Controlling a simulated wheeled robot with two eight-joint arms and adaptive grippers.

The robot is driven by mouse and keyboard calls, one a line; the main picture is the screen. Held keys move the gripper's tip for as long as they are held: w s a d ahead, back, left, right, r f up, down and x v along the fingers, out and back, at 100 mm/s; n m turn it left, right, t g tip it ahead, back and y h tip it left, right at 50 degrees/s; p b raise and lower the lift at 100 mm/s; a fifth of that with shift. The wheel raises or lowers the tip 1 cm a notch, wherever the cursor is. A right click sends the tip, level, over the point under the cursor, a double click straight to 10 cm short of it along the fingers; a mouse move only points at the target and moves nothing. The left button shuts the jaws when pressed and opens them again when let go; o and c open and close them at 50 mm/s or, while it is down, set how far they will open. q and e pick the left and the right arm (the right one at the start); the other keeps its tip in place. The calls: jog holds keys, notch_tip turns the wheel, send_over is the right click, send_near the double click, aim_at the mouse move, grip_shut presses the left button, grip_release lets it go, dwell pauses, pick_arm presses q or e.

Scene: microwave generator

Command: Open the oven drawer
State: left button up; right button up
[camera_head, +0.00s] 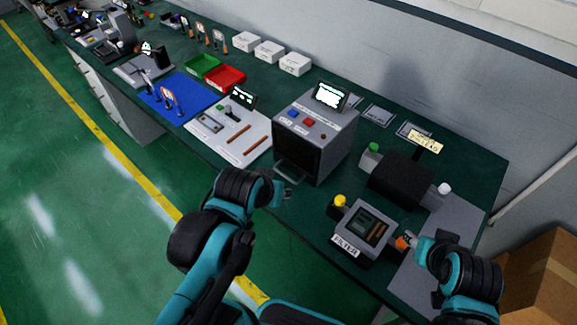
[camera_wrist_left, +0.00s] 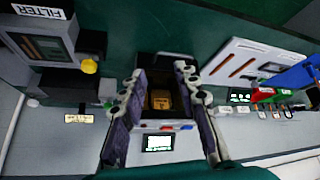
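The oven (camera_head: 318,132) is a grey box with a dark front, standing on the green bench. A pale handle (camera_head: 291,174) sticks out low on its front. My left gripper (camera_head: 282,190) is at that handle; whether it touches is unclear. In the left wrist view the left gripper (camera_wrist_left: 160,72) is open, its fingers well apart. A thin pale bar, seemingly the handle (camera_wrist_left: 172,56), shows between the fingertips. Behind it is the oven's dark front with a brown-yellow patch (camera_wrist_left: 160,100). My right gripper (camera_head: 420,243) is beside an orange-ended part (camera_head: 403,243); its fingers are unclear.
A grey filter unit (camera_head: 362,229) with a yellow knob (camera_head: 340,201) stands right of the oven. A black box (camera_head: 400,178) is behind it. A white board (camera_head: 238,140) with tools lies left of the oven. Cardboard boxes (camera_head: 545,275) stand at the lower right.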

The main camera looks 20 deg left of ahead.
pick_arm(q)
jog(key=w+n+g, duration=0.2)
jog(key=w+n, duration=0.4)
jog(key=n+g, duration=0.3)
jog(key=n, duration=0.4)
send_near(289, 178)
jog(key=shift+h, duration=0.4)
jog(key=f, duration=0.2)
jog(key=f+b, duration=0.1)
jog(key=f, duration=0.2)
jog(key=w+f+b, duration=0.1)
jog(key=f, duration=0.1)
jog(key=shift+f, duration=0.4)
grip_shut()
